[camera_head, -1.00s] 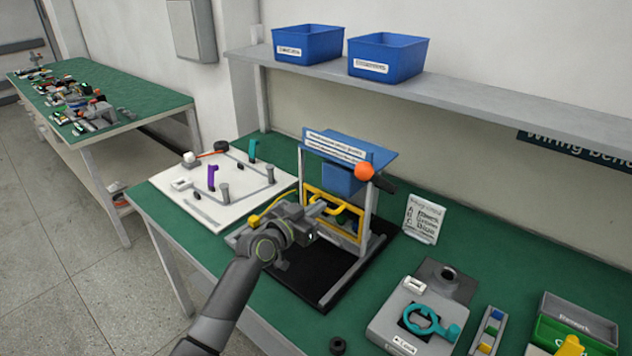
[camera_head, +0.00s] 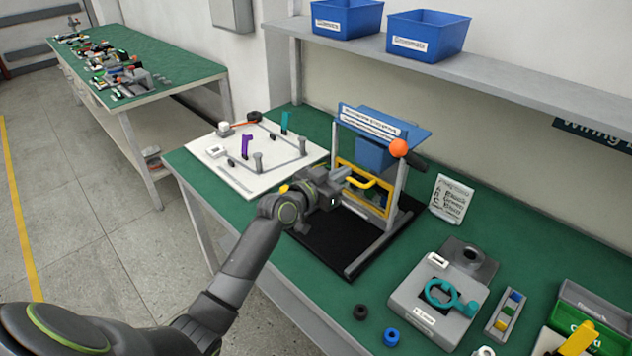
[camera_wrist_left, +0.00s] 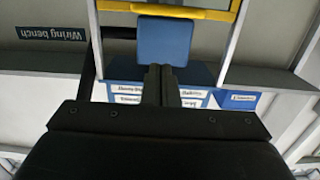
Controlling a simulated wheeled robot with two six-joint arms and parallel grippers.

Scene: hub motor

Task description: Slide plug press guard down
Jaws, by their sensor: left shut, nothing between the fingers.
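The plug press has a blue top (camera_head: 385,121), a blue block (camera_head: 376,154) under it, grey posts and a black base (camera_head: 329,239). Its yellow guard (camera_head: 378,207) is a frame with a protruding handle (camera_head: 369,183), set between the posts at mid height. My left gripper (camera_head: 341,174) is at the guard's front left, close to the handle; contact cannot be told. In the left wrist view its fingers (camera_wrist_left: 161,84) are shut and empty, below the blue block (camera_wrist_left: 164,43). The guard's yellow bar (camera_wrist_left: 165,11) crosses the top there. My right gripper is not in view.
An orange-knobbed lever (camera_head: 399,148) is at the press's right. A white board (camera_head: 236,180) with pegs lies behind left. A card (camera_head: 451,198), a grey fixture (camera_head: 411,298) and bins stand right. A black ring (camera_head: 360,312) and a blue ring (camera_head: 391,337) lie in front.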

